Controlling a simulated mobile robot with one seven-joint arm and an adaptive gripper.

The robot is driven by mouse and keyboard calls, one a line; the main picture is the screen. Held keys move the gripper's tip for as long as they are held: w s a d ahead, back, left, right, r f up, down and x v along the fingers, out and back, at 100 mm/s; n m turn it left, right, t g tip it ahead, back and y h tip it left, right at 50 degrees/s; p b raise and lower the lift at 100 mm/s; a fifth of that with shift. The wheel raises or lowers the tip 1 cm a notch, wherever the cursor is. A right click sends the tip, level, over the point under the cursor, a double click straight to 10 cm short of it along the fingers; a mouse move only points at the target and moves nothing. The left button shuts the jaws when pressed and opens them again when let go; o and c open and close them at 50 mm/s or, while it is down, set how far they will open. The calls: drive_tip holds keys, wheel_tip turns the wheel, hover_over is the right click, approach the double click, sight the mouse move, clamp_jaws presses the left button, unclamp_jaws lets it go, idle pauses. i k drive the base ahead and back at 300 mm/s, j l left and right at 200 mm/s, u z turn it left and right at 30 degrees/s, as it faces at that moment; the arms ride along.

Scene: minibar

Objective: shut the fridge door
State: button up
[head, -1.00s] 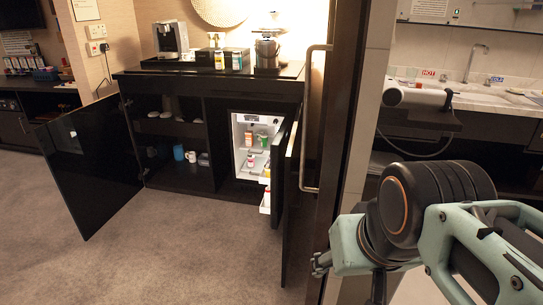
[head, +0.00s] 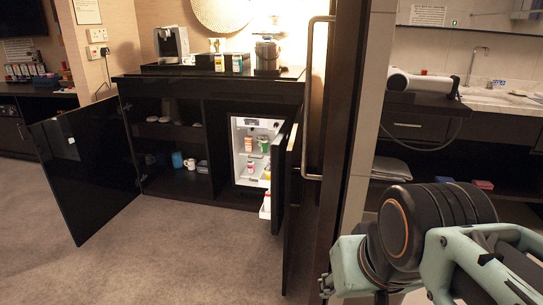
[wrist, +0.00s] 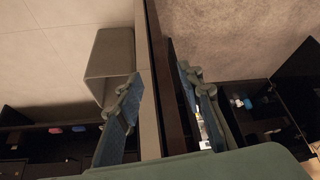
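The fridge (head: 241,150) stands open inside the dark minibar cabinet, its lit white interior showing bottles and cans. Its dark fridge door (head: 279,180) is swung out toward me on the right side, with a white door shelf (head: 266,205) on its inner face. A dark cabinet door (head: 293,205) stands open just right of it, seen nearly edge-on. My gripper (head: 325,284) is low at the right, in front of the wall end and well short of the fridge door. In the wrist view, its two fingers (wrist: 161,100) are spread and hold nothing.
A dark upright panel with a metal handle (head: 313,100) and a pale wall end (head: 366,120) stand between my arm and the cabinet. The left cabinet door (head: 85,165) is open. Carpet (head: 180,245) before the cabinet is clear. A sink counter (head: 490,100) is right.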

sight(278, 147)
drive_tip(key=j+u, duration=0.1)
drive_tip(key=u, duration=0.15)
drive_tip(key=i+j+u, duration=0.2)
drive_tip(key=j, duration=0.3)
drive_tip(key=i+j+u, duration=0.2)
drive_tip(key=j, duration=0.25)
drive_tip(key=i+j+u, duration=0.25)
drive_tip(key=j, duration=0.2)
drive_tip(key=i+j+z, duration=0.15)
drive_tip(key=i, duration=0.4)
drive_tip(key=i+j+z, duration=0.1)
drive_tip(key=i+j, duration=0.2)
drive_tip(key=i, duration=0.2)
drive_tip(key=i+z, duration=0.85)
drive_tip(key=i, duration=0.05)
